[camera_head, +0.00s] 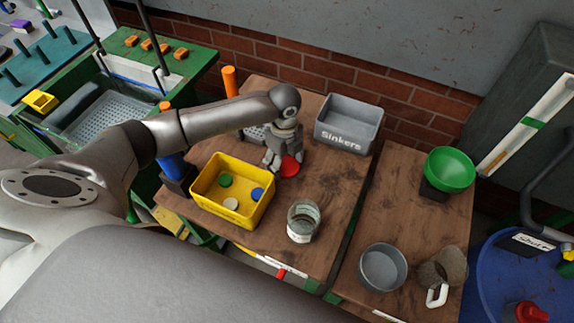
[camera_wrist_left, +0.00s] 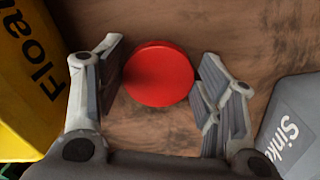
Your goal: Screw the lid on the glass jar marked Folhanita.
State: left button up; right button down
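A round red lid (camera_head: 289,166) lies on the brown wooden table between the yellow box and the grey Sinkers box. My left gripper (camera_head: 280,158) is over it, pointing down. In the left wrist view the red lid (camera_wrist_left: 158,73) shows between the two spread fingers of the left gripper (camera_wrist_left: 163,85). The left finger is very close to its edge; I cannot tell whether it touches. The glass jar (camera_head: 303,221) stands open and upright nearer the table's front edge, with a pale label too small to read. My right gripper is out of view.
The yellow box (camera_head: 210,208) left of the jar holds green, blue and white discs. The grey Sinkers box (camera_head: 348,139) stands behind.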

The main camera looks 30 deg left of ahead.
aim_at(285, 164)
pick_arm(q)
jog(key=shift+c, duration=0.6)
jog(key=shift+r, duration=0.1)
jog(key=shift+r, duration=0.4)
notch_tip(285, 164, up, 9)
jog(key=b, duration=0.1)
